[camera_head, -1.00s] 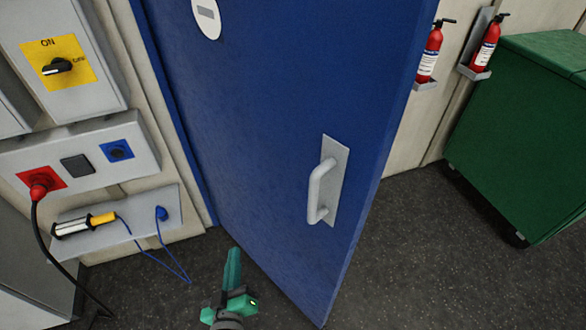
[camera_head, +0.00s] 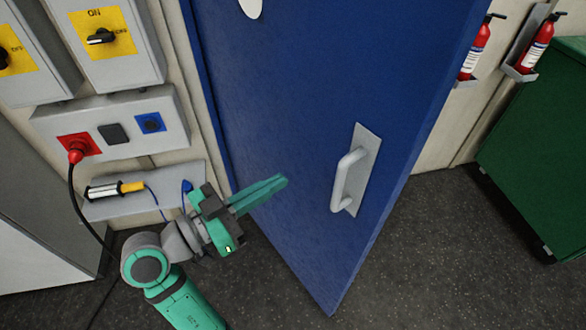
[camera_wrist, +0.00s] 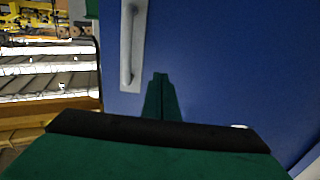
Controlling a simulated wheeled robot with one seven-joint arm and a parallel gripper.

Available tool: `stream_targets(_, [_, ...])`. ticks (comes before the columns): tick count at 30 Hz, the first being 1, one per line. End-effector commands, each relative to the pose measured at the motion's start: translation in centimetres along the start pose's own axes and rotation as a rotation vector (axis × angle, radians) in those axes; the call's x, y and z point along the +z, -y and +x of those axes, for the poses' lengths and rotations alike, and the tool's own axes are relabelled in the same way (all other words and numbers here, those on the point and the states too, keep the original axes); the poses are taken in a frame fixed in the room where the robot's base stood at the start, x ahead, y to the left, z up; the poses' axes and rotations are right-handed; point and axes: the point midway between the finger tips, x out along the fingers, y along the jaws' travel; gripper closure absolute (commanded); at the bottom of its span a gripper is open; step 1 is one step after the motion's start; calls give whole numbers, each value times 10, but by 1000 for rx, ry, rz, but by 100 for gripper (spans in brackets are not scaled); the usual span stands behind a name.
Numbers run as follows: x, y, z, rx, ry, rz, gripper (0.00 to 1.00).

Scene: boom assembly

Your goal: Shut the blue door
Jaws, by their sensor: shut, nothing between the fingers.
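The blue door (camera_head: 300,110) stands ajar, with its free edge swung out toward me and its hinge side at the left by the wall. A pale grey pull handle (camera_head: 349,180) on a plate is on its face near the free edge. My gripper (camera_head: 281,181) is in front of the door, left of the handle and apart from it, with its fingers together and empty. In the wrist view the shut fingers (camera_wrist: 160,82) point at the blue door (camera_wrist: 220,60), with the handle (camera_wrist: 129,45) up and to the left. I cannot tell whether the fingertips touch the door.
Left of the door are switch boxes (camera_head: 120,65), a socket panel (camera_head: 170,103) and a shelf (camera_head: 130,208) with a lamp and cables. Two fire extinguishers (camera_head: 479,50) and a green container (camera_head: 535,150) stand at right. Dark floor (camera_head: 440,260) is clear right of the door.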

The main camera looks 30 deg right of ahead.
Motion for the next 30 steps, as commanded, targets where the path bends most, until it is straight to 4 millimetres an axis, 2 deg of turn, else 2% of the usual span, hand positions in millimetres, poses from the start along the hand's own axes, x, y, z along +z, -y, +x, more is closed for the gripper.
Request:
stream_targets(18, [0,-1,108,3,-1,-3,100])
stream_targets(24, [0,0,126,-2,0,-3,100])
stream_targets(30, [0,1,130,-5,-1,-3,100])
